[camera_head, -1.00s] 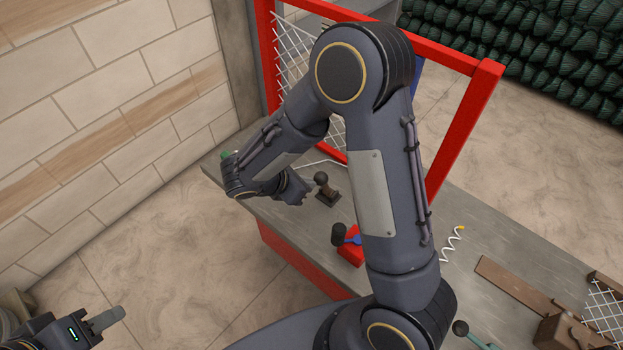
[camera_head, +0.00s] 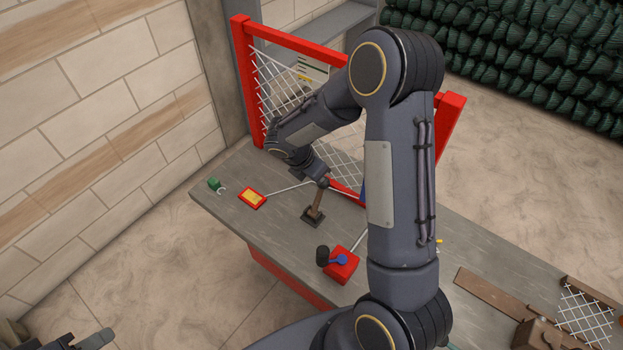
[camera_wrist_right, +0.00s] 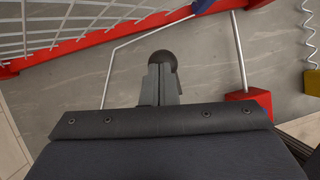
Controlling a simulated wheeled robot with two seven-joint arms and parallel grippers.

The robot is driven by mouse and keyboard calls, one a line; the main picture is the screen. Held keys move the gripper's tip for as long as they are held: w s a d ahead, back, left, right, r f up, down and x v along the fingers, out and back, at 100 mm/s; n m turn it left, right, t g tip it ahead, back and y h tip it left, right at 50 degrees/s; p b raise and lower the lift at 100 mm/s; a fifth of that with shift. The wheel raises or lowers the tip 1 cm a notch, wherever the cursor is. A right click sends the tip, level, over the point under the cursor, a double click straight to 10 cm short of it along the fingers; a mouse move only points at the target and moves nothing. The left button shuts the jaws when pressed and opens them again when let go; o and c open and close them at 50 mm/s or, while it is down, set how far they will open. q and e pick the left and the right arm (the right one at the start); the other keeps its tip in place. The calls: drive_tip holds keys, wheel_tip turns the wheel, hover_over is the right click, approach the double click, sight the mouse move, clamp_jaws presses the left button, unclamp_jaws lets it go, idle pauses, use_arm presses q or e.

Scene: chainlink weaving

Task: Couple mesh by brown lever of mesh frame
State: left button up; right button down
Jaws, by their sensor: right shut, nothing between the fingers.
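The brown lever (camera_head: 316,203) stands on a dark base on the grey bench and leans toward the mesh frame. My right gripper (camera_head: 322,181) is at its upper end and partly hides its knob. In the right wrist view, my right gripper (camera_wrist_right: 160,84) is shut and empty, with the round dark knob (camera_wrist_right: 163,60) right at its fingertips. The white mesh (camera_head: 290,90) hangs in the red mesh frame (camera_head: 244,85), partly behind my right arm; it also shows in the wrist view (camera_wrist_right: 70,22). My left gripper (camera_head: 96,339) is at the bottom left, away from the bench.
A red block with a blue-and-black handle (camera_head: 340,265) stands in front of the lever. A red-and-yellow box (camera_head: 252,200) and a green item (camera_head: 215,184) lie at the bench's left end. A brown bar (camera_head: 495,295) and mesh piece (camera_head: 588,310) lie at the right.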

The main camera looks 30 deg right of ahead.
drive_tip(key=shift+w+d+f, duration=0.15)
drive_tip(key=shift+w+d, duration=0.05)
drive_tip(key=shift+d, duration=0.25)
idle(0.3)
